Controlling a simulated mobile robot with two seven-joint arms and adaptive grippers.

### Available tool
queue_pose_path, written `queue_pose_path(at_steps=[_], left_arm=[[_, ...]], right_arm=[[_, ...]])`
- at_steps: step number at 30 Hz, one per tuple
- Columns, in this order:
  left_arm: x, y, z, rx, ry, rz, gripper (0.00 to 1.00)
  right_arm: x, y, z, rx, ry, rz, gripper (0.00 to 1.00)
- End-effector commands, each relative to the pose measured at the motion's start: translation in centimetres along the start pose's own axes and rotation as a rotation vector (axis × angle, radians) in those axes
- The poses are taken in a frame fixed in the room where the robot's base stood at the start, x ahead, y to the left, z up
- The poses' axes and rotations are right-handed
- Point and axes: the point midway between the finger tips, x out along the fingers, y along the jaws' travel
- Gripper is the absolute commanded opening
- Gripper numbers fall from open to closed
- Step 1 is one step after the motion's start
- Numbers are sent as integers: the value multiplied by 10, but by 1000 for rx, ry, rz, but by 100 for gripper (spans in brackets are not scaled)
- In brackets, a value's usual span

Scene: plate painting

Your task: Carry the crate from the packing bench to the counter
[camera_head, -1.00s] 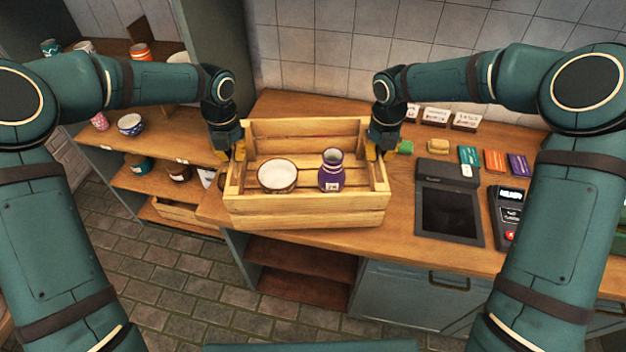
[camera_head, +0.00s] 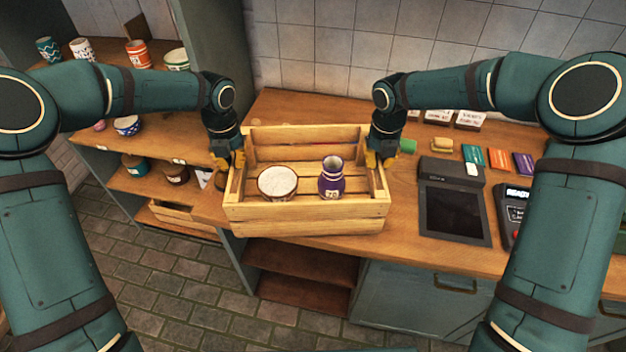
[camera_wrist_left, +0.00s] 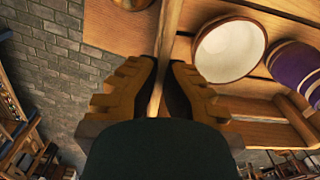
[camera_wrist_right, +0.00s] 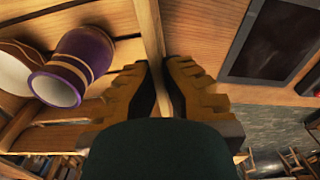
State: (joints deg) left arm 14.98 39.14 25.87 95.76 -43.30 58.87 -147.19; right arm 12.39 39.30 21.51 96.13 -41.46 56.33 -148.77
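The wooden slatted crate (camera_head: 305,219) is over the left part of the wooden counter (camera_head: 408,225), its front side at or slightly past the counter's front edge. I cannot tell whether its base touches the top. It holds a white bowl (camera_head: 277,182) and a purple vase (camera_head: 331,180), both upright. My left gripper (camera_head: 231,160) is shut on the crate's left end wall, with a finger on each side, as the left wrist view (camera_wrist_left: 164,75) shows. My right gripper (camera_head: 379,158) is shut on the right end wall in the same way, seen in the right wrist view (camera_wrist_right: 156,72).
A dark till screen (camera_head: 453,213) and a card terminal (camera_head: 515,205) stand right of the crate. Coloured cards (camera_head: 499,159), a sponge (camera_head: 441,145) and small signs (camera_head: 470,118) lie behind. Shelves with pots (camera_head: 133,165) stand at left. A tiled wall closes the back.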

Motion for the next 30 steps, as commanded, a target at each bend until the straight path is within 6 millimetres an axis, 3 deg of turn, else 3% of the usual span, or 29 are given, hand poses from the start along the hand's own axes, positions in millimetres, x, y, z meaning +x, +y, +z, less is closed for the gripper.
queue_pose_path(at_steps=[1,3,16,30], left_arm=[[1,1,0,-1,0,1,13],[0,1,0,-1,0,1,34],[-9,0,1,0,-3,1,34],[-96,0,0,0,-4,0,34]], right_arm=[[1,-1,0,1,0,-1,13],[0,-1,0,1,0,-1,34],[0,0,0,0,0,0,34],[0,0,0,0,0,0,34]])
